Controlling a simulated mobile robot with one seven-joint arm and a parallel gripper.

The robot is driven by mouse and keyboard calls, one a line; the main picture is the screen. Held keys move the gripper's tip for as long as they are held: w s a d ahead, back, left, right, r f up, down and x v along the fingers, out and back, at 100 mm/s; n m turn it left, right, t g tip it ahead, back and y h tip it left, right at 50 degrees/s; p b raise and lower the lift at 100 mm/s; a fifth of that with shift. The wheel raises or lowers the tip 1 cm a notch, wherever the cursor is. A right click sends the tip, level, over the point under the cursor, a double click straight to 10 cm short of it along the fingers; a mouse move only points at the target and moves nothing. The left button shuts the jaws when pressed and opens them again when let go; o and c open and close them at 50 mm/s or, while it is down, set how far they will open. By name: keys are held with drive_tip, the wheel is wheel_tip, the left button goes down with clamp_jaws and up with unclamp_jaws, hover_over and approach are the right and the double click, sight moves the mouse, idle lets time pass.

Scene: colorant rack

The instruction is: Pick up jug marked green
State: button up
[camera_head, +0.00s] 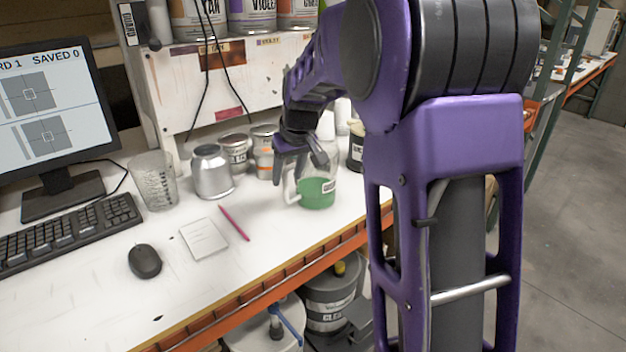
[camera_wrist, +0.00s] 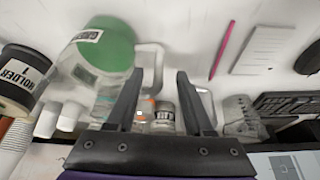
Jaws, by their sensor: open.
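The jug marked green (camera_head: 316,193) is a clear jug with green liquid in its lower part and a pale label. It stands upright on the white bench. In the wrist view the jug (camera_wrist: 108,50) is at the upper left, with its clear handle reaching toward the space between my fingers. My gripper (camera_head: 300,160) is open just above and beside the jug in the head view, partly covering its upper part. In the wrist view my gripper (camera_wrist: 160,85) has its two dark fingers apart, the left one close to the handle. I cannot tell whether they touch.
A silver metal jug (camera_head: 212,172), several small tins (camera_head: 236,153) and a clear measuring beaker (camera_head: 154,180) stand left of the jug. A pink pencil (camera_head: 234,223), a notepad (camera_head: 204,238) and a mouse (camera_head: 145,260) lie nearer.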

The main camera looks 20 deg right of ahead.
sight(287, 188)
drive_tip(key=shift+s+b+x, duration=0.1)
drive_tip(key=shift+b+x, duration=0.05)
drive_tip(key=shift+x, duration=1.25)
drive_tip(key=shift+s+b+x, duration=0.15)
drive_tip(key=shift+x, duration=1.2)
drive_tip(key=shift+d, duration=0.15)
drive_tip(key=shift+c, duration=0.3)
clamp_jaws()
